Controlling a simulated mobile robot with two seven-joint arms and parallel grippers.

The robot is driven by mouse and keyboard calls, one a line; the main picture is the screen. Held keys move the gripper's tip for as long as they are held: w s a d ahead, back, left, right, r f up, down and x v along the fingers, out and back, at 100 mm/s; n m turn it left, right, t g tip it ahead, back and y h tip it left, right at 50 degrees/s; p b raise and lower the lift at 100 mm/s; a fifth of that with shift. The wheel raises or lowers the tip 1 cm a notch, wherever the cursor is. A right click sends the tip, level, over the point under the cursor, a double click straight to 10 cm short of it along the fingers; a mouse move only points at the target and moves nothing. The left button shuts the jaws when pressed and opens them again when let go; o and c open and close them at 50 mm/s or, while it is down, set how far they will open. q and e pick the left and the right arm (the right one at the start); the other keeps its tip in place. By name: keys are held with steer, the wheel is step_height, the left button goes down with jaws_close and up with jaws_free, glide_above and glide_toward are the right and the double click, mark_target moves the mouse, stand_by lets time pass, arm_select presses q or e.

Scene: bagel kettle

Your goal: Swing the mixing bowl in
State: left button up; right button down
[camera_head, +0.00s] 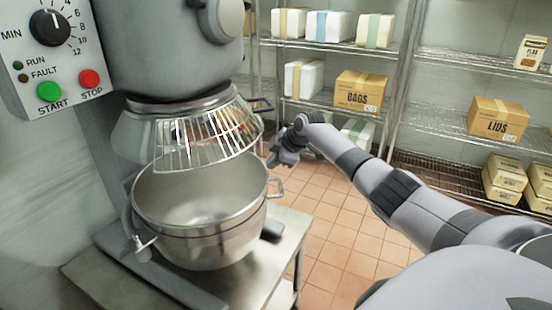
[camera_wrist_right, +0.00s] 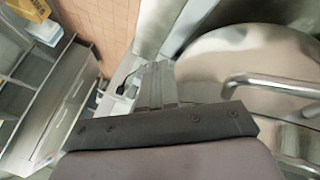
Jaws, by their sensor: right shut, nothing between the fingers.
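The steel mixing bowl (camera_head: 208,225) sits under the mixer's wire guard (camera_head: 205,135) in the head view and looks empty. A loop handle (camera_head: 275,187) sticks out on its right side. My right gripper (camera_head: 279,160) is shut and empty, just up and right of the bowl's rim, close to that handle. In the right wrist view the shut fingers (camera_wrist_right: 157,85) point away from the camera. A curved steel surface with a bar-like handle (camera_wrist_right: 270,85) shows to their right. I cannot tell whether the gripper touches anything. My left gripper is out of view.
The mixer's panel (camera_head: 55,50) has a dial and green and red buttons. The mixer stands on a steel table (camera_head: 255,270). Wire shelves at the back hold wrapped packs and boxes, including a BAGS box (camera_head: 361,91) and a LIDS box (camera_head: 495,118). The tiled floor (camera_head: 335,225) is clear.

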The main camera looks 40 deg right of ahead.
steer(key=s+d+r, duration=0.4)
steer(key=d+r, duration=0.1)
steer(key=r, duration=0.3)
steer(key=n+t+y+p, duration=0.1)
steer(key=n+t+y, duration=0.75)
steer(key=n, duration=0.55)
glide_toward(240, 239)
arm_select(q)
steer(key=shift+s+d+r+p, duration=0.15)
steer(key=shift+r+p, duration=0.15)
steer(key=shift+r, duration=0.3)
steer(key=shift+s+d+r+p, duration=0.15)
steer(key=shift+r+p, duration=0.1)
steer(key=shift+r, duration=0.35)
arm_select(e)
steer(key=shift+g+y, duration=0.35)
steer(key=shift+g, duration=0.1)
steer(key=shift+d+x, duration=0.25)
steer(key=shift+x, duration=2.65)
